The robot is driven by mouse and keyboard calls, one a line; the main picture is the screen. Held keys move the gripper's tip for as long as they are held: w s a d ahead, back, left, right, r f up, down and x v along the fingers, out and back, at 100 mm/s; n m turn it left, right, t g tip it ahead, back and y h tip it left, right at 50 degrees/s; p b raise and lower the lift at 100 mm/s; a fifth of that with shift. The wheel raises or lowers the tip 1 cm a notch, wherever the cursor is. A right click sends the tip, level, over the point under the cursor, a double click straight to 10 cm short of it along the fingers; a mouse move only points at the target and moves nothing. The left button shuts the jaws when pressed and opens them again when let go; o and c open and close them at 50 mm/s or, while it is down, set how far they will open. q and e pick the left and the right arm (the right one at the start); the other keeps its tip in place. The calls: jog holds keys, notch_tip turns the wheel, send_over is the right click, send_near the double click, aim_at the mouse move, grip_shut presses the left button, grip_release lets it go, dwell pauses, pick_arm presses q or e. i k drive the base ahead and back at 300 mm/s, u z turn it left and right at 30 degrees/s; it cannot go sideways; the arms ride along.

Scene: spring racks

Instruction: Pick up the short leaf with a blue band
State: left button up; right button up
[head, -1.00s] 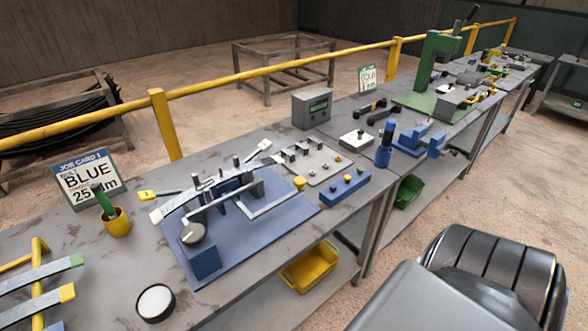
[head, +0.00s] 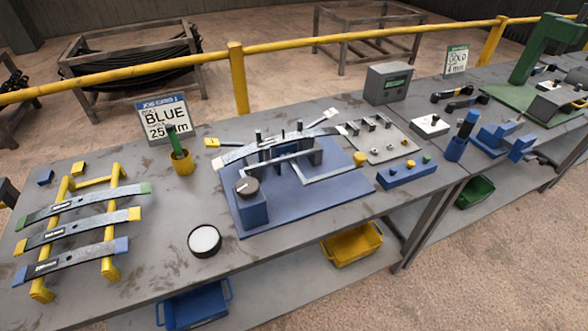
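A yellow rack (head: 107,265) at the left of the bench holds three short curved leaves, one above the other in the picture. The nearest leaf, with a blue band (head: 75,257), lies across the rack's two rails, its blue right end sticking out past the right rail. Above it lie a leaf with yellow ends (head: 80,228) and a leaf with green ends (head: 85,204). Neither of my grippers shows in the head view.
A blue fixture plate (head: 290,212) with a longer leaf in it stands right of the rack. A white-topped round puck (head: 204,240) and a yellow cup (head: 182,165) stand between them. A job card (head: 164,118) reads BLUE. Yellow railing (head: 140,78) runs behind the bench.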

aim_at(119, 245)
jog(key=k, duration=1)
